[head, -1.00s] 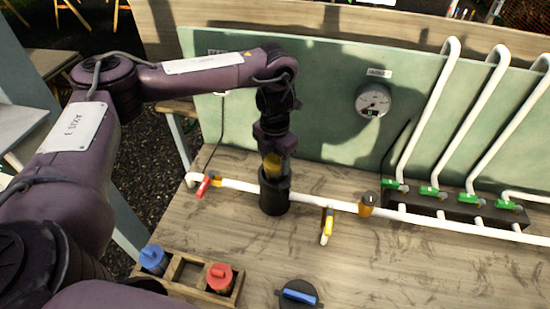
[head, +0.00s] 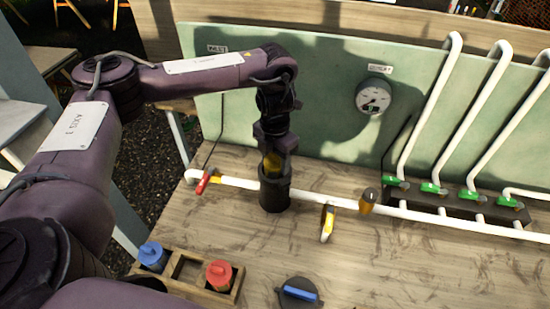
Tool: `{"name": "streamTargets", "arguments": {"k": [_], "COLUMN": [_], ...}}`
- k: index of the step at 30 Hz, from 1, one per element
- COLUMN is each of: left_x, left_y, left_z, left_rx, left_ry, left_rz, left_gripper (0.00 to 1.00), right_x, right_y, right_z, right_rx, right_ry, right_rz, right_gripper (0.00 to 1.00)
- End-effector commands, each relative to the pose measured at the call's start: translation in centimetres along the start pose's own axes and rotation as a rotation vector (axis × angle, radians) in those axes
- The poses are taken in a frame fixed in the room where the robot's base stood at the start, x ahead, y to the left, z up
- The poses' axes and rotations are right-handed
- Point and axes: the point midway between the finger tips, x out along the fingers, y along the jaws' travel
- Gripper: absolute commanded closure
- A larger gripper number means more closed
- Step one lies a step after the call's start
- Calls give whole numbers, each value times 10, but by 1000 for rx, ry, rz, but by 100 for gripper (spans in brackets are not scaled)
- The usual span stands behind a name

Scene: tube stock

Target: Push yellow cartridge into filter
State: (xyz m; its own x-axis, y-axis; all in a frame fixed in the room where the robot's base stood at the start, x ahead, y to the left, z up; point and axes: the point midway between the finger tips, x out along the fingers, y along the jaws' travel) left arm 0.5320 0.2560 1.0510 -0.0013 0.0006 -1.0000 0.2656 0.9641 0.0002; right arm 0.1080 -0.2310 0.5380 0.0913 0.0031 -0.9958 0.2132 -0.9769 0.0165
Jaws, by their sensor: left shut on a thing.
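The yellow cartridge (head: 272,163) shows between the fingers of my left gripper (head: 273,152). The gripper points down and is shut on it. The cartridge is upright, with its lower part hidden inside the black filter housing (head: 274,194). Its upper part shows just above the housing's rim, partly covered by the fingers. The housing stands on the white pipe line on the wooden bench. How deep the cartridge sits cannot be seen. My right gripper is not in view.
A wooden rack (head: 187,268) at the front left holds a blue cartridge (head: 152,256) and a red cartridge (head: 219,274). A black cap with a blue handle (head: 299,292) lies at the front. The white pipe (head: 345,203) carries valves; a gauge (head: 373,97) hangs behind.

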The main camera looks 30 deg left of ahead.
Motion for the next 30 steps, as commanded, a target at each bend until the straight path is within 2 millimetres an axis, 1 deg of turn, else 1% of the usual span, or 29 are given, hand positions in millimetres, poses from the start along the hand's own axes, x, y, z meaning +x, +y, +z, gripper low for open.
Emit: {"name": "streamTargets", "arguments": {"k": [17,30], "left_x": [14,30], "left_y": [0,-1], "left_z": [0,-3], "left_rx": [0,0], "left_ry": [0,9], "left_rz": [0,-1], "left_gripper": [70,70], "right_x": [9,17], "right_y": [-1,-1], "right_z": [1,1], "right_rx": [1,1], "right_ry": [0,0], "right_rz": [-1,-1], "right_gripper": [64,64]}}
